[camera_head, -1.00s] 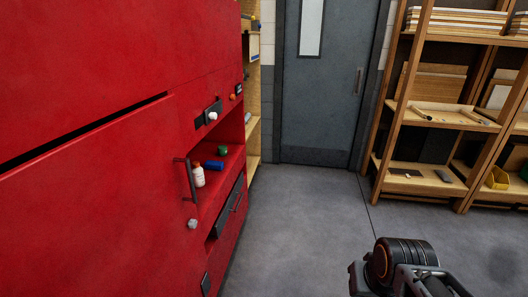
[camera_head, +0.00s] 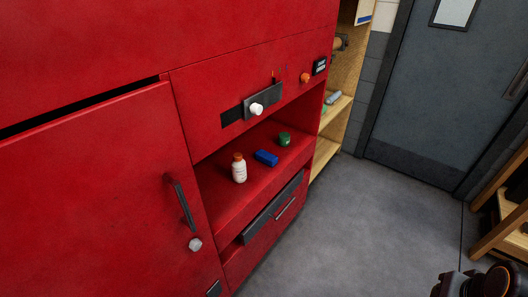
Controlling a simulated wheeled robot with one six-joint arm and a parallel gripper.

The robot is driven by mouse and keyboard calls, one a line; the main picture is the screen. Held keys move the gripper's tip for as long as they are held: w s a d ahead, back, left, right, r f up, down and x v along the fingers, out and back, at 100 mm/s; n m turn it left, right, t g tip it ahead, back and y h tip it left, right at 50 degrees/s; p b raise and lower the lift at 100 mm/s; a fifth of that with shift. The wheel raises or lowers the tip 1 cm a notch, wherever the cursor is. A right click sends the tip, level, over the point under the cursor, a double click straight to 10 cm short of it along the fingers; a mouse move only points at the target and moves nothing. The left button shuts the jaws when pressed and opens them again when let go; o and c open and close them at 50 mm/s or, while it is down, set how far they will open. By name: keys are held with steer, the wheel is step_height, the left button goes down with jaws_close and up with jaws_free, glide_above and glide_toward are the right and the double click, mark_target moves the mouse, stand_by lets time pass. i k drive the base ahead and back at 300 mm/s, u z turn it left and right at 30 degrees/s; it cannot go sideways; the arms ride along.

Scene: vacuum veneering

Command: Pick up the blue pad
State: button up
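The blue pad (camera_head: 266,158) is a small blue block lying in the open recess of the red machine (camera_head: 80,190). It lies between a white bottle with an orange-brown cap (camera_head: 239,168) on its left and a small green object (camera_head: 284,139) behind it to the right. Part of my arm shows at the bottom right corner, well apart from the pad. My gripper's fingers are not visible in this view.
A door handle (camera_head: 180,203) and a white knob (camera_head: 195,244) stick out left of the recess. A slotted panel with a white knob (camera_head: 257,109) is above it. Grey floor (camera_head: 350,230) is clear at right. A wooden shelf (camera_head: 500,220) stands far right.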

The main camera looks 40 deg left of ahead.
mark_target(263, 156)
steer(key=u, duration=0.65)
steer(key=i, duration=0.85)
steer(key=u, duration=1.25)
steer(key=i, duration=0.35)
steer(key=u, duration=0.25)
